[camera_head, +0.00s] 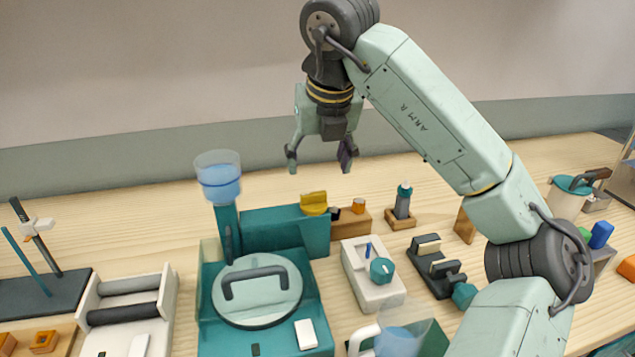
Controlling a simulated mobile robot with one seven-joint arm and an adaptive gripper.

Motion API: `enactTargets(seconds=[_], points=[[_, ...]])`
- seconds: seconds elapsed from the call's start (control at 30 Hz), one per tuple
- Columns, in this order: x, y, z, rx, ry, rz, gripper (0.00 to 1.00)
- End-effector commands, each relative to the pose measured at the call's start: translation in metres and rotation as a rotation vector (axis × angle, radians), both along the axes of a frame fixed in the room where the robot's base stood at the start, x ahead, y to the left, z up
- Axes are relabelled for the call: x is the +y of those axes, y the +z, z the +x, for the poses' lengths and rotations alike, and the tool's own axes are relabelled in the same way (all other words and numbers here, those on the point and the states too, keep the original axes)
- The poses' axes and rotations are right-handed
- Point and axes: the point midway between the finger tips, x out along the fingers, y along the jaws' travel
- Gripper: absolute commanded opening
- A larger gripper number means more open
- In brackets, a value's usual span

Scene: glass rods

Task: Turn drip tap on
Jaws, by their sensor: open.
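A teal machine (212,325) stands left of centre on the wooden bench. A clear cup of blue liquid (219,178) sits on a teal post (227,217) at its back left. A small dark lever-like part (229,243) stands upright on the lower post; it may be the drip tap, but I cannot tell its setting. My gripper (319,160) is open and empty, pointing down, above and behind the machine. It is to the right of the cup, apart from everything.
A round lid with a dark handle (256,288) covers the machine top. A yellow piece (314,203) sits on its rear block. A white box with a teal knob (382,269) and a jug of blue liquid (398,340) stand right. A white roller unit (125,310) stands left.

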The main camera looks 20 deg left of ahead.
Motion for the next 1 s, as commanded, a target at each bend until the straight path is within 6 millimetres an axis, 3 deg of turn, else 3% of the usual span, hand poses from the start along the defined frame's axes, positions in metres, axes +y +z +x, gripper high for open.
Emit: enactTargets(seconds=[0.3,0.5,0.93,1.0], points=[[0.014,-0.053,0.017,0.006,0.004,0.003,0.64],[0.019,-0.076,0.025,0.003,0.004,0.003,0.64],[0.020,-0.085,0.028,0.001,0.003,0.001,0.64],[0.020,-0.085,0.028,0.001,0.003,0.001,0.60]])
